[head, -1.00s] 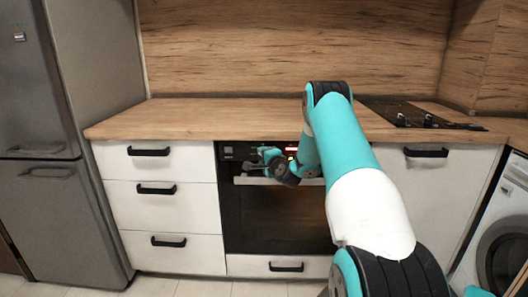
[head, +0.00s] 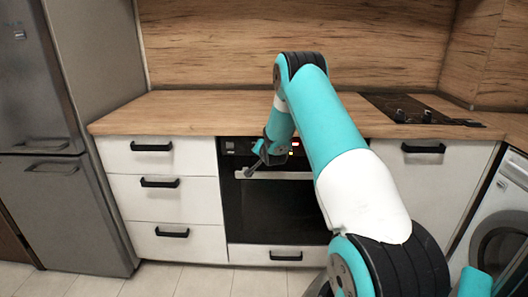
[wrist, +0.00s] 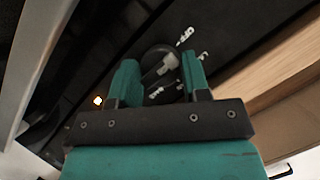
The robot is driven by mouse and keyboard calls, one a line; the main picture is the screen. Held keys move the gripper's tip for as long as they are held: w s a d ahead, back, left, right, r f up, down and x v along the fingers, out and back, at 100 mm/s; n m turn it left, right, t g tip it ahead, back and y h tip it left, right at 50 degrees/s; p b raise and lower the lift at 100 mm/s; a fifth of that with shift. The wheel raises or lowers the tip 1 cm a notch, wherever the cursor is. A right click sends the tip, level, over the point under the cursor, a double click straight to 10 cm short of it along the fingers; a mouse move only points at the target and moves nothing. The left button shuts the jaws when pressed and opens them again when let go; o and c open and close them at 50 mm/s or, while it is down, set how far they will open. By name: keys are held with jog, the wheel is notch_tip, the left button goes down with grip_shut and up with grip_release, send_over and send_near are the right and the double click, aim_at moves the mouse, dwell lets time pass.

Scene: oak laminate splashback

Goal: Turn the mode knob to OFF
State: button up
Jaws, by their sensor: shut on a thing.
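The mode knob (wrist: 158,64) is a dark round knob with a raised grip on the oven's black control panel, seen in the wrist view. In the head view, my gripper (head: 256,163) is at the oven panel (head: 230,146), and my wrist hides the knob.
A red display (head: 295,142) and an orange light (head: 291,153) glow on the panel. The oven handle (head: 290,176) runs just below. The wooden worktop (head: 190,112) overhangs above, with a dark hob (head: 405,107) at right. White drawers (head: 150,187) stand at left.

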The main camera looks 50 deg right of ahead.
jog(key=shift+f+n+g+h, duration=0.1)
jog(key=shift+n+g+h, duration=0.2)
jog(key=shift+n+g, duration=0.25)
dwell(0.4)
jog(key=o, duration=0.9)
jog(key=b+v, duration=0.1)
jog(key=v, duration=1.6)
jog(key=shift+s, duration=0.2)
jog(key=shift+a, duration=0.1)
